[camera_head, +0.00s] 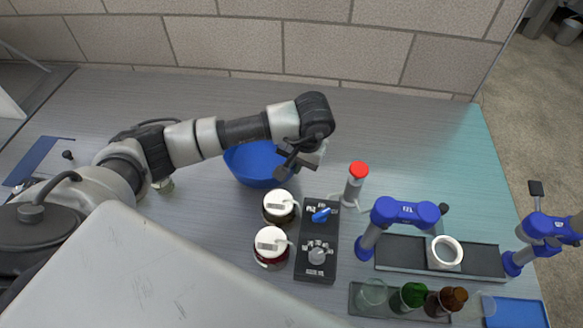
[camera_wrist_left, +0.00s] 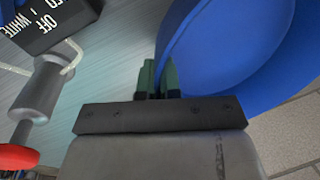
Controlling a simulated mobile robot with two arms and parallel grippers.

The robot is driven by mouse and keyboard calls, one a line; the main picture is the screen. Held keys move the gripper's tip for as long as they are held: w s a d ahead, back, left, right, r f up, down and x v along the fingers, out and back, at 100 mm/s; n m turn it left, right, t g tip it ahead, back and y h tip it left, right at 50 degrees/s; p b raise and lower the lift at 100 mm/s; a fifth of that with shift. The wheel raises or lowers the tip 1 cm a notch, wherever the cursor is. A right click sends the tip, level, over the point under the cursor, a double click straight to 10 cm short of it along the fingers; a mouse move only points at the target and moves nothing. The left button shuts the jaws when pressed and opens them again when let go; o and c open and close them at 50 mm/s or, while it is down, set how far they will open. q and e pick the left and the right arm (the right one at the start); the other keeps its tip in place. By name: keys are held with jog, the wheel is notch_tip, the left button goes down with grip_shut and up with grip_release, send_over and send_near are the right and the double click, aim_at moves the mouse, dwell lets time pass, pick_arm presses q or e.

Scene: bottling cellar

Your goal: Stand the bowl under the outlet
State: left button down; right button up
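The blue bowl (camera_head: 250,170) stands on the grey bench behind the control box, and its wall fills the right of the left wrist view (camera_wrist_left: 235,50). My left gripper (camera_head: 290,168) is at the bowl's right side. In the left wrist view its two fingers (camera_wrist_left: 158,80) are close together, with the bowl's rim between them. A grey upright cylinder with a red top (camera_head: 354,185) stands to the right, apart from the bowl; a thin pipe is at its foot. I cannot tell for certain which part is the outlet. My right gripper is not in view.
A black control box (camera_head: 317,240) with a blue lever stands in front of the bowl, beside two white-lidded jars (camera_head: 279,207) (camera_head: 271,248). Blue jointed devices (camera_head: 403,212), a dark tray (camera_head: 402,252) and several bottles and glasses (camera_head: 410,297) stand at right. The back bench is clear.

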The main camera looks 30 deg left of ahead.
aim_at(293, 184)
pick_arm(q)
jog(key=shift+s+a+f, duration=0.15)
jog(key=shift+s+a, duration=0.1)
jog(key=shift+a, duration=0.05)
jog(key=shift+f, duration=0.3)
notch_tip(293, 184, down, 4)
jog(key=shift+r+p, duration=0.2)
jog(key=shift+p, duration=0.35)
jog(key=c, duration=1.7)
grip_release()
jog(key=shift+f, duration=0.1)
jog(key=shift+c, duration=0.2)
jog(key=o, duration=0.4)
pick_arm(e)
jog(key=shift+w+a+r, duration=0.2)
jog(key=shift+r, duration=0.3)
